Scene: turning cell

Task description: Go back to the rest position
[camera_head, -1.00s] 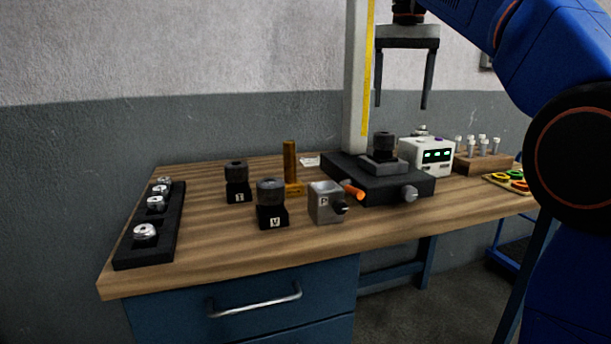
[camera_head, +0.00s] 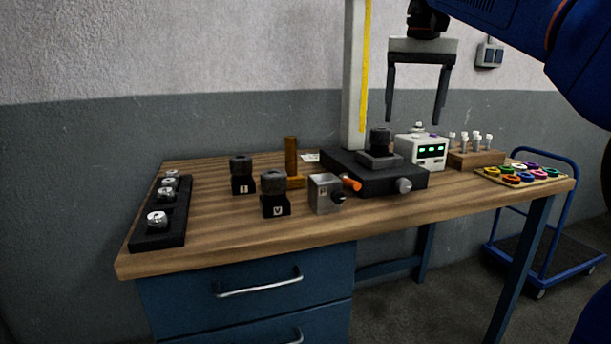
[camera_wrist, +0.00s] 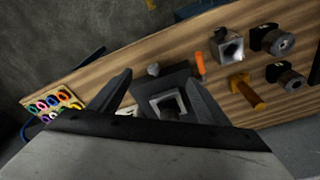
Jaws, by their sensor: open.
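My gripper (camera_head: 414,118) is open and empty. In the head view it hangs with its fingers pointing down, above the back right part of the wooden workbench (camera_head: 225,236). Its two fingers also show spread apart in the wrist view (camera_wrist: 160,86). Below and left of it in the head view stands a black machine base (camera_head: 350,176) with a dark block and cylinder (camera_head: 381,140) on top. In the wrist view this block (camera_wrist: 168,106) lies between the fingers, farther off. Nothing touches the fingers.
A white display box (camera_head: 422,152) and a wooden rack of pegs (camera_head: 476,158) stand near the gripper. Coloured rings (camera_head: 523,173) lie far right. A pale column (camera_head: 353,80) rises at the back. A blue trolley (camera_head: 552,260) stands right.

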